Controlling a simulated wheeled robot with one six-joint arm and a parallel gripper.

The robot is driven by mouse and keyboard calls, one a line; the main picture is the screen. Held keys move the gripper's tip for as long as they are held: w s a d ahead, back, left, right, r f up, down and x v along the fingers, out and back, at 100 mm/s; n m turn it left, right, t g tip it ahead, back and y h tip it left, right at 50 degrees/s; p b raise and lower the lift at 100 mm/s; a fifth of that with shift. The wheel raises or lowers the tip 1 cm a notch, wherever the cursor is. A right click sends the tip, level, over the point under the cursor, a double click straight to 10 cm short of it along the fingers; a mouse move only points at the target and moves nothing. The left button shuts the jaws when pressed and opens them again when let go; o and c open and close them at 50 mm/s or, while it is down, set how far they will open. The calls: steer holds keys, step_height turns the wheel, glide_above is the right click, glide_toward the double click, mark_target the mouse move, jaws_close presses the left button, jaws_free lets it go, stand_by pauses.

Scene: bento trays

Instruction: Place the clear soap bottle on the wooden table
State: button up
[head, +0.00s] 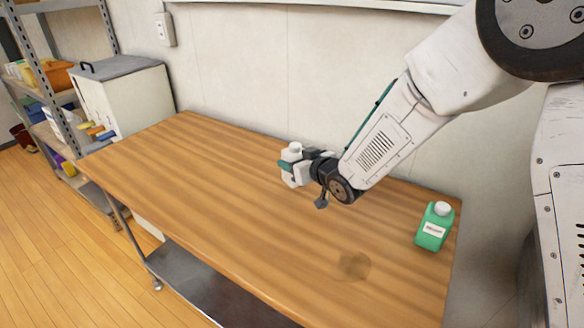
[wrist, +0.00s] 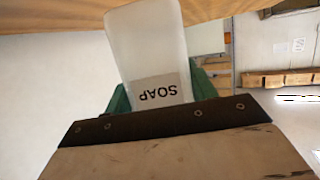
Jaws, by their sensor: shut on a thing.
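The clear soap bottle (wrist: 147,45) is a pale, translucent bottle with a SOAP label, upside down in the wrist view. In the head view the bottle (head: 294,151) shows its white cap at the top, near the back of the wooden table (head: 190,175). My gripper (head: 291,169) is shut on the bottle, with its green fingers on both sides. The fingers also show in the wrist view (wrist: 158,90). The bottle looks roughly upright. Whether its base touches the table or is above it, I cannot tell.
A green bottle (head: 434,226) with a white cap and label stands at the table's right end. A dark round patch (head: 354,266) lies on the front right of the tabletop. The table's left and middle are clear. A white cabinet (head: 128,98) and a shelf rack (head: 50,90) stand left.

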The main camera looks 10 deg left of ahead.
steer(key=shift+w+a, duration=0.4)
steer(key=shift+w, duration=0.45)
steer(key=shift+f, duration=1.8)
steer(key=shift+f, duration=0.15)
steer(key=o, duration=1)
steer(key=shift+d+r, duration=0.15)
steer(key=shift+r, duration=0.1)
steer(key=v, duration=1.1)
steer(key=shift+s+d, duration=0.25)
